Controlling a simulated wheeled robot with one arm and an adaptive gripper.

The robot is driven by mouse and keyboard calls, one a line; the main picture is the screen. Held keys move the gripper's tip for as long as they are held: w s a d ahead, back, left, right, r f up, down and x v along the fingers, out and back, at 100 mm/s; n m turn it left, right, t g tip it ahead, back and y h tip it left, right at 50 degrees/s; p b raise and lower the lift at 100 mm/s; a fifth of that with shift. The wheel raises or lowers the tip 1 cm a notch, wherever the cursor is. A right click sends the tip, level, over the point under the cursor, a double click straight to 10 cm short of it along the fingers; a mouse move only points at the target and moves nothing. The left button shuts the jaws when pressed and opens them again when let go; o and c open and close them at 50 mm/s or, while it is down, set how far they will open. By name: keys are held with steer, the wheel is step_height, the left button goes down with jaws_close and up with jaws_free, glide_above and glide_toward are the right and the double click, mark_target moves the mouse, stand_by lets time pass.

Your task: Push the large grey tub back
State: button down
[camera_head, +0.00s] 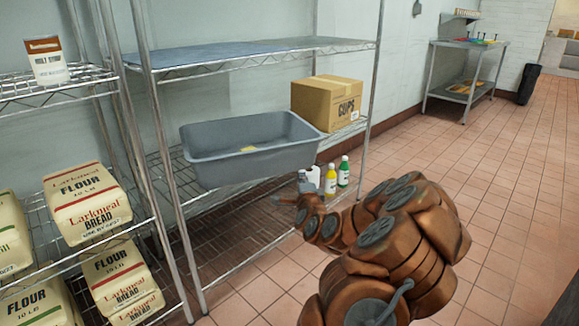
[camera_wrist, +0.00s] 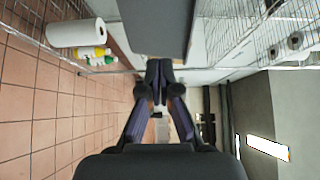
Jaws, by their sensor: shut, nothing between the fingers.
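The large grey tub (camera_head: 255,168) sits on the middle shelf of the wire rack, left of a cardboard box, with its front side appearing to stick out past the shelf's front edge. A small yellow label shows inside it. In the wrist view my gripper (camera_wrist: 158,68) is shut and empty. The tub (camera_wrist: 155,22) fills the top middle there, just beyond the fingertips. I cannot tell whether they touch it.
A cardboard cups box (camera_head: 325,102) stands right of the tub. Bottles (camera_head: 331,180) and a white roll (camera_wrist: 75,32) stand below, near my gripper. Flour bags (camera_head: 85,205) fill the left rack. A blue sheet (camera_head: 205,53) lies on the shelf above. The tiled floor at right is clear.

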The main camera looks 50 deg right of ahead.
mark_target(288, 157)
steer(key=b+x, duration=0.1)
steer(key=x, duration=0.2)
steer(key=w+a+b+x, duration=0.1)
steer(key=x, duration=0.3)
steer(key=b+x, duration=0.1)
steer(key=x, duration=0.3)
steer(key=shift+w+a+f, duration=0.15)
steer(key=shift+w+a, duration=0.05)
steer(key=shift+a, duration=0.2)
steer(key=shift+w, duration=0.6)
steer(key=shift+w, duration=0.1)
